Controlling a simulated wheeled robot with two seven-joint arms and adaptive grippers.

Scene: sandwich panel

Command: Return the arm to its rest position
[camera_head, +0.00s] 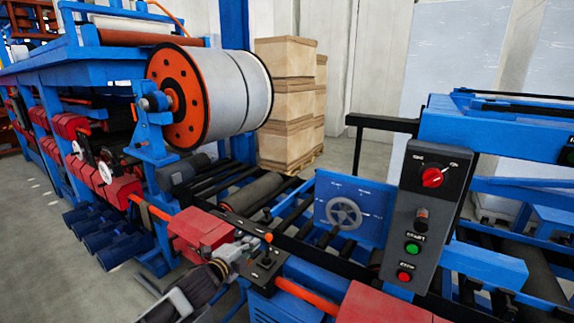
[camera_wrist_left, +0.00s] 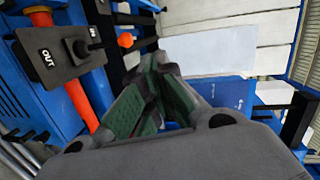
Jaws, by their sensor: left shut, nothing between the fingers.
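My left gripper (camera_head: 238,251) comes in from the bottom left of the head view, shut and empty. It is beside a small dark lever panel (camera_head: 265,262) on the machine's front rail; I cannot tell from the head view whether it touches it. In the left wrist view, its green-padded fingers (camera_wrist_left: 146,103) fill the middle. The panel, marked OUT, shows at the upper left with its black lever (camera_wrist_left: 84,47). An orange knob (camera_wrist_left: 125,40) stands just right of it. My right gripper is not in view.
A grey control box (camera_head: 428,215) with a red dial and green and red buttons stands at right. Red housings (camera_head: 200,232) and an orange bar (camera_head: 305,297) lie close to my arm. Boxes (camera_head: 287,100) are stacked behind.

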